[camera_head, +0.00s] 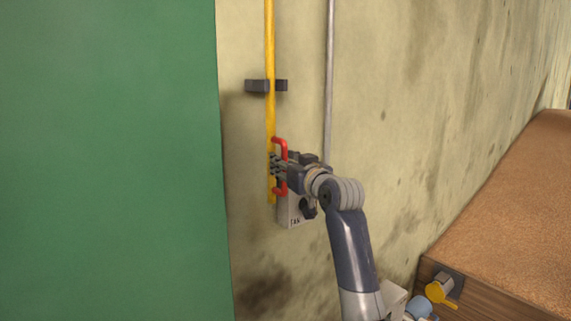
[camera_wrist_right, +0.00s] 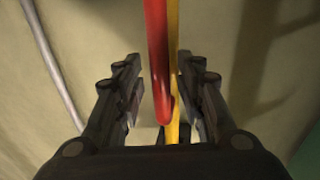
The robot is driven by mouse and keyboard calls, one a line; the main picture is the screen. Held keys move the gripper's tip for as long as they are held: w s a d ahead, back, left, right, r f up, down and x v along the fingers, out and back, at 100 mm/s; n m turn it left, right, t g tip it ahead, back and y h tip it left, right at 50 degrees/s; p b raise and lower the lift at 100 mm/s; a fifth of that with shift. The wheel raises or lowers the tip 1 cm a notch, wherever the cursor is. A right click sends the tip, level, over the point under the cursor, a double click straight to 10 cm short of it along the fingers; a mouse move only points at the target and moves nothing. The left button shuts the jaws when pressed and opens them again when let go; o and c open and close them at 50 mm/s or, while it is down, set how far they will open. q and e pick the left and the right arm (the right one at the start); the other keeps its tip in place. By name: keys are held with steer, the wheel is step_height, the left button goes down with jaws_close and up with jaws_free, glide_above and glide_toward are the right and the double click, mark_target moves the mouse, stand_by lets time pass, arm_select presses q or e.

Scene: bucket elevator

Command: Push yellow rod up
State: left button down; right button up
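The yellow rod (camera_head: 269,50) stands upright against the wall and passes through a dark grey bracket (camera_head: 257,86). A red handle (camera_head: 281,146) is fixed to its lower part. My right gripper (camera_head: 275,164) is at the red handle, coming from the right. In the right wrist view, the red handle (camera_wrist_right: 157,50) runs between the two open fingers, with the yellow rod (camera_wrist_right: 173,60) just behind it. Gaps show between the handle and both fingers. The middle of the handle is hidden by the gripper in the head view. My left gripper is not in view.
A green panel (camera_head: 110,160) fills the left side. A grey pipe (camera_head: 329,80) runs down the wall right of the rod. A pale box (camera_head: 291,212) is on the wall below the gripper. A wooden crate with brown fill (camera_head: 500,220) stands at right.

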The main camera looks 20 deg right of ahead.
steer(key=shift+f, duration=0.1)
steer(key=shift+f, duration=0.1)
steer(key=s+d, duration=0.2)
steer(key=s, duration=1)
steer(key=shift+r, duration=0.2)
